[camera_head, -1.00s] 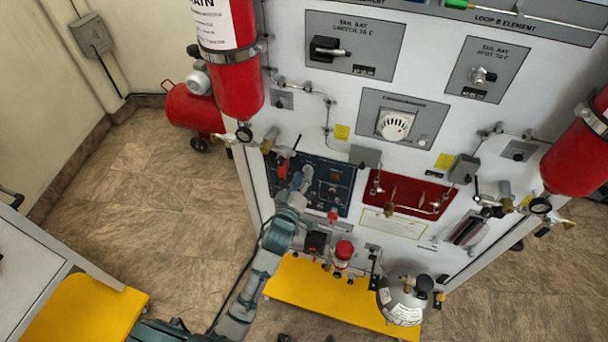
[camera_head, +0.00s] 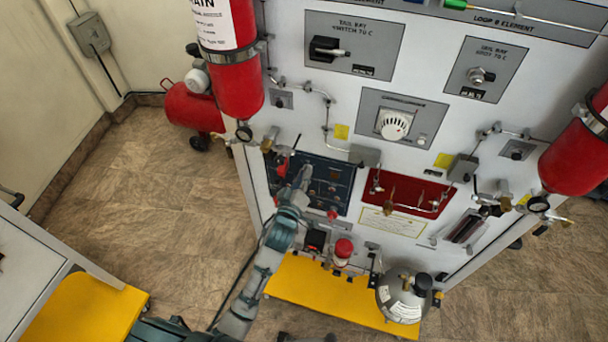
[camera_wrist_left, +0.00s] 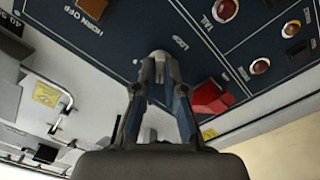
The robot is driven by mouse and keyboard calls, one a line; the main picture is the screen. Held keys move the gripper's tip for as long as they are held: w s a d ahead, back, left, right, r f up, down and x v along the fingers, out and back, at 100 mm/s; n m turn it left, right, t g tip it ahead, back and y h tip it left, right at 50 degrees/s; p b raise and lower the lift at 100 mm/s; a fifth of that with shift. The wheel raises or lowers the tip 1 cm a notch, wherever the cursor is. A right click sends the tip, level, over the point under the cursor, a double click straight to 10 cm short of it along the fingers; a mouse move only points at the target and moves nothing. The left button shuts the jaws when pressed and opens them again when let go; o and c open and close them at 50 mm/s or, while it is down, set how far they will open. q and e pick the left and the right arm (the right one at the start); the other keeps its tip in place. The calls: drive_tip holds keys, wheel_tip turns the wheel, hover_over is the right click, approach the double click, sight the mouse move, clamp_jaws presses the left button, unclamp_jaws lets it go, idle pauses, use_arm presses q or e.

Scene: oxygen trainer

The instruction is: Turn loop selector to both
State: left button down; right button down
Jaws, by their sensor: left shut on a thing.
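The dark blue control panel (camera_head: 341,172) is low on the left of the white rack front. It fills the upper part of the left wrist view (camera_wrist_left: 112,42), where a label reading LOOP sits just beyond my fingertips. My left gripper (camera_head: 303,175) is at this panel, and its fingers close together at the LOOP label in the left wrist view (camera_wrist_left: 160,66). It is shut on the loop selector, whose knob is mostly hidden between the fingertips, so I cannot read its setting. My right gripper is not in view.
A red switch cover (camera_wrist_left: 210,98) is close to the right finger in the wrist view. Round lamps (camera_wrist_left: 224,10) and a HORN OFF switch (camera_wrist_left: 92,8) are on the same panel. A red panel (camera_head: 408,190) is to the right; a yellow base (camera_head: 320,292) sticks out below.

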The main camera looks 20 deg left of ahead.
use_arm(q)
drive_tip(key=shift+r+m+p, duration=0.15)
drive_tip(key=shift+m+p, duration=1)
drive_tip(key=shift+m, duration=0.9)
drive_tip(key=shift+r+m+p, duration=0.15)
drive_tip(key=shift+m+p, duration=0.95)
drive_tip(key=shift+m, duration=0.95)
drive_tip(key=c, duration=1.2)
unclamp_jaws()
drive_tip(key=shift+c, duration=0.2)
drive_tip(key=shift+f, duration=0.15)
